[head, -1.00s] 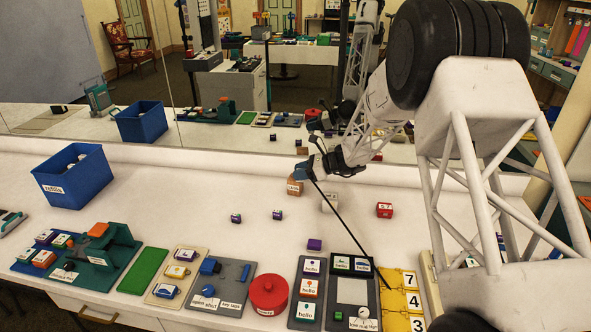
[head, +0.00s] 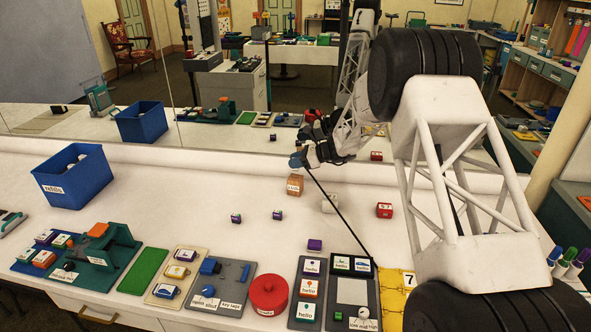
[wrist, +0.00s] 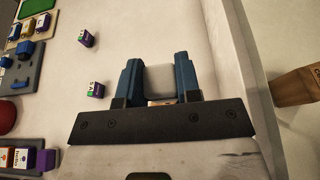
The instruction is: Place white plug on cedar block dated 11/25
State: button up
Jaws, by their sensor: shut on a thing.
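My gripper (head: 298,161) is above the back part of the table in the head view. In the wrist view its blue fingers (wrist: 156,78) are shut on a pale white-grey piece, the white plug (wrist: 160,80). The brown cedar block (head: 295,187) stands on the table just below my gripper, with a gap between them in the head view. Its writing is too small to read. A tan patch of it shows between the fingers in the wrist view (wrist: 161,103), partly hidden by the plug.
Small purple cubes (head: 277,214) lie to the left. The mirror behind the table shows a brown block's reflection in the wrist view (wrist: 297,86). A blue bin (head: 75,178) is far left.

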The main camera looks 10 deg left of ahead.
jog(key=shift+f, duration=1.75)
jog(key=o, duration=0.9)
jog(key=shift+f, duration=0.1)
jog(key=v, duration=1.2)
jog(key=shift+d, duration=0.1)
